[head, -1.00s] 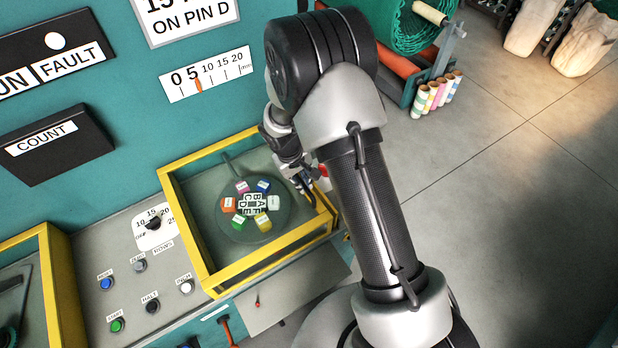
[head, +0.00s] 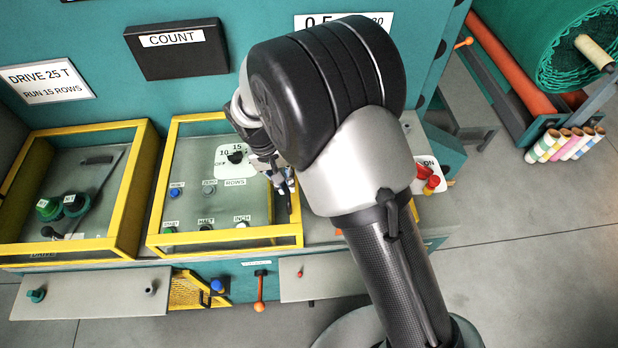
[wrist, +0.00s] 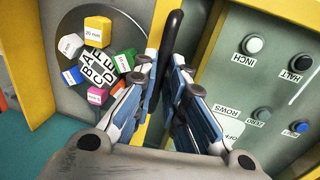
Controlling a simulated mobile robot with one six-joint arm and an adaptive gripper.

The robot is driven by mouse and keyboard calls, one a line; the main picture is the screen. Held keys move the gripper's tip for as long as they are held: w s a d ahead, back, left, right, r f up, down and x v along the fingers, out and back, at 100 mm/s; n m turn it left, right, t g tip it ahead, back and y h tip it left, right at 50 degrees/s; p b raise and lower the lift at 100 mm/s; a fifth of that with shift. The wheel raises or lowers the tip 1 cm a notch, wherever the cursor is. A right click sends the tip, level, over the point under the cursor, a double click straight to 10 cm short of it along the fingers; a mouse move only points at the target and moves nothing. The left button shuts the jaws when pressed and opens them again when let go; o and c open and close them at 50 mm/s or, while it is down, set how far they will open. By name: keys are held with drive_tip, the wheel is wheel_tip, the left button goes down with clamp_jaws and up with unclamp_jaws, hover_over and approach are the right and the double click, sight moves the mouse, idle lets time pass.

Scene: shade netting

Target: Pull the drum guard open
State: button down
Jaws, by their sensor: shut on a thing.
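The drum guard (head: 226,246), a clear panel in a yellow frame, lies over the control panel with the ROWS dial (head: 236,158) in the head view. My gripper (wrist: 172,78) is shut on its upright black handle (wrist: 173,35), which also shows at the frame's right side in the head view (head: 289,207). In the wrist view, the round drum (wrist: 82,20) with coloured blocks and a lettered centre is left of the handle. My arm hides the drum in the head view.
A green net roll (head: 570,70) is on a rack at upper right. Open floor lies at the lower right.

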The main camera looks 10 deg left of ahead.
drive_tip(key=shift+s+a, duration=0.25)
drive_tip(key=shift+a, duration=0.65)
drive_tip(key=shift+r, duration=0.1)
drive_tip(key=c, duration=1.7)
unclamp_jaws()
drive_tip(key=shift+o, duration=0.2)
wheel_tip(320, 180, up, 12)
drive_tip(key=a, duration=0.2)
drive_tip(key=shift+s, duration=0.35)
